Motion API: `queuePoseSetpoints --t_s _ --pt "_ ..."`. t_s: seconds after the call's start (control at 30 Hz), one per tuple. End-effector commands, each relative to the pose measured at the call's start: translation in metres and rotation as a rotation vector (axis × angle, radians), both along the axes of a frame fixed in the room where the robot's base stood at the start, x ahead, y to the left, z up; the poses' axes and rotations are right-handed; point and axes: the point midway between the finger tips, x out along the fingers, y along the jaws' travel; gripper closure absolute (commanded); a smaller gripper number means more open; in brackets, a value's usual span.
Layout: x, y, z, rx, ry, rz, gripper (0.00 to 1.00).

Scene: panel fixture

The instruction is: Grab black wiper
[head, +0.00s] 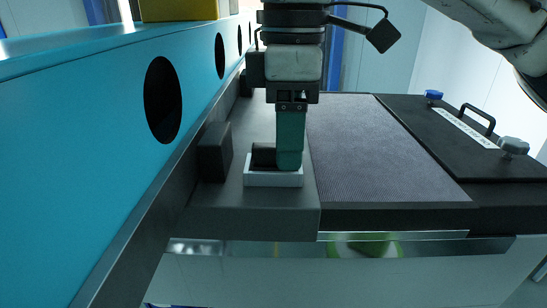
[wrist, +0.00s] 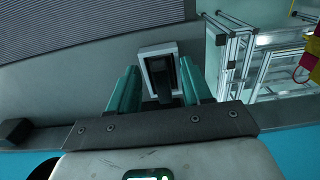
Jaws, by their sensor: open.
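The black wiper (head: 263,155) sits in a small white holder (head: 273,180) on the grey ledge. In the wrist view, the dark wiper (wrist: 164,77) shows inside the white frame (wrist: 143,72), between the two teal fingers. My gripper (head: 289,166) points down, with its fingertips low at the holder. In the head view a finger hides the wiper's right part. In the wrist view my gripper (wrist: 160,85) is open, its fingers on either side of the wiper. I cannot tell whether a finger touches it.
A blue panel (head: 100,130) with round holes runs along the left. A dark block (head: 214,152) stands on the ledge just left of the holder. A ribbed grey mat (head: 375,150) lies to the right, then a black plate with a handle (head: 478,120). The ledge's front edge is close.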

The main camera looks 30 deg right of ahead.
Motion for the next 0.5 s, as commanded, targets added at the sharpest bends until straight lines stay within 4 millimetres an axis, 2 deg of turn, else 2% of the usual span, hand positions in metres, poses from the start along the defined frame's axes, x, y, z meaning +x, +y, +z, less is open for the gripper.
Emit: queuePoseSetpoints --t_s 0.1,0.5 --pt "0.0000 0.0000 0.0001 0.000 0.000 0.000 0.52" --pt "0.0000 0.0000 0.0004 0.000 0.000 0.000 0.90"
